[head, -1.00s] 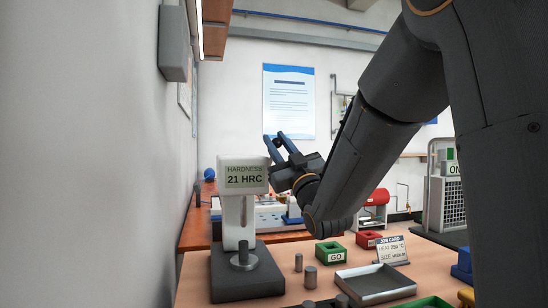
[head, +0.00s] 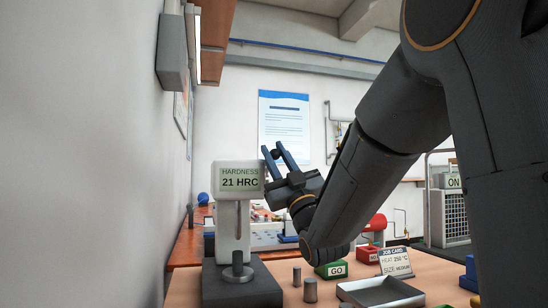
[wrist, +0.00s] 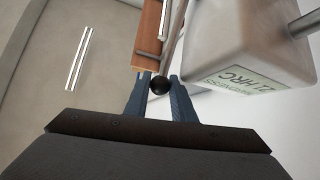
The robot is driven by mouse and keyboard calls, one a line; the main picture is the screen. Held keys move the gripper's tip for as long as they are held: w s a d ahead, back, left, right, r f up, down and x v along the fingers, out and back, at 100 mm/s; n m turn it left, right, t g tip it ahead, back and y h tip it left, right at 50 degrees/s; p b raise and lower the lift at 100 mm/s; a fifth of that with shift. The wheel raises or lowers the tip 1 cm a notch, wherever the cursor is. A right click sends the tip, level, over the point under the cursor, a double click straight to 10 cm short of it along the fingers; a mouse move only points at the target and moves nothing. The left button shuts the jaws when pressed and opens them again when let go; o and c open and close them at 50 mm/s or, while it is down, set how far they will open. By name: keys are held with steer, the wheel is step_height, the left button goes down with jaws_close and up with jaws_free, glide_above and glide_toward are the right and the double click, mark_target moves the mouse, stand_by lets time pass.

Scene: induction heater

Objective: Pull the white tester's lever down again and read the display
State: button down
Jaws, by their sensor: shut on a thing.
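The white tester (head: 226,210) stands on a dark base at the left of the bench. Its display (head: 240,178) reads "HARDNESS 21 HRC"; it also shows, turned over, in the wrist view (wrist: 246,87). A grey cylinder (head: 238,262) sits beneath its head. My gripper (head: 277,153) is beside the upper right of the tester's head, fingers pointing up. It is shut on the lever's dark ball knob (wrist: 160,84), which lies between the blue fingertips. In the wrist view a thin lever rod (wrist: 173,40) runs from the knob. The lever stands raised.
Two small grey cylinders (head: 310,290) stand right of the tester. A grey tray (head: 381,293), a green GO box (head: 332,270), a red box (head: 368,255) and a job card (head: 394,261) are farther right. A wall is close on the left.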

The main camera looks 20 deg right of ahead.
steer(key=shift+f, duration=0.2)
steer(key=c, duration=1.5)
jaws_free()
steer(key=shift+s+d, duration=0.1)
steer(key=shift+r, duration=0.1)
